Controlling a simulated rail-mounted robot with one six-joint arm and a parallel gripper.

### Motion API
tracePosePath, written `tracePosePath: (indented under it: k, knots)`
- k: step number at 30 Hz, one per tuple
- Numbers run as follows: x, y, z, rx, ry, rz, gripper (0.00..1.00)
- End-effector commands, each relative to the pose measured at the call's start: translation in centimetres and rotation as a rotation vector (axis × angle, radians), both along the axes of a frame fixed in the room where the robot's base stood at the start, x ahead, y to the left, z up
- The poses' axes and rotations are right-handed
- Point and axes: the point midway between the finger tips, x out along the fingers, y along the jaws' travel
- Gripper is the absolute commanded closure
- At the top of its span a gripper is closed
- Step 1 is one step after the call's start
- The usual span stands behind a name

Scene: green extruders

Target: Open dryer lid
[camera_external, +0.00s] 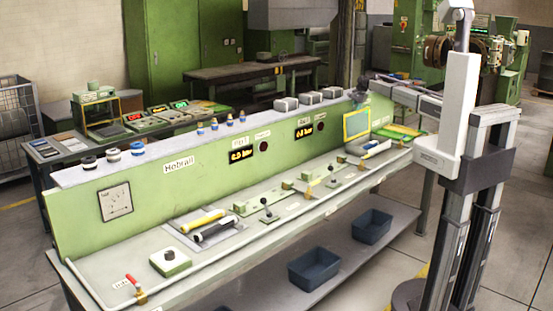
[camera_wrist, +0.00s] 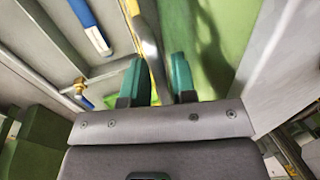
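No part is clearly recognisable as the dryer lid. A yellow-framed panel (camera_external: 356,123) stands upright at the right end of the green bench in the external view. My gripper (camera_external: 360,94) is small and dark there, just above this panel. In the wrist view my gripper (camera_wrist: 157,75) has its two teal fingers apart. A grey curved bar with a yellow edge (camera_wrist: 152,45) runs between and beyond the fingers; I cannot tell whether it touches them.
A blue-handled white tool (camera_external: 376,148) lies right of the panel; one also shows in the wrist view (camera_wrist: 92,28). A pipe with a brass fitting (camera_wrist: 79,87) is nearby. Grey boxes (camera_external: 310,97) stand on the bench top. Blue bins (camera_external: 314,267) sit on the lower shelf.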

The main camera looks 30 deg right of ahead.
Motion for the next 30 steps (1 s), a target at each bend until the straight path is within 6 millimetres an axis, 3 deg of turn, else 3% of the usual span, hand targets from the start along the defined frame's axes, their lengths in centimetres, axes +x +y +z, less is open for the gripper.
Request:
tracePosePath:
  k: [3,13,17,24,30]
  knots:
    - [0.0,0.0,0.0,0.001,0.000,0.000,0.64]
    - [-0.2,0.0,0.9,0.001,0.000,-0.001,0.64]
    - [-0.7,-0.1,3.3,0.001,0.000,-0.001,0.64]
    - [-2.0,-0.6,9.3,0.001,0.000,0.000,0.64]
    - [-2.6,-0.9,10.8,0.001,0.000,0.000,0.64]
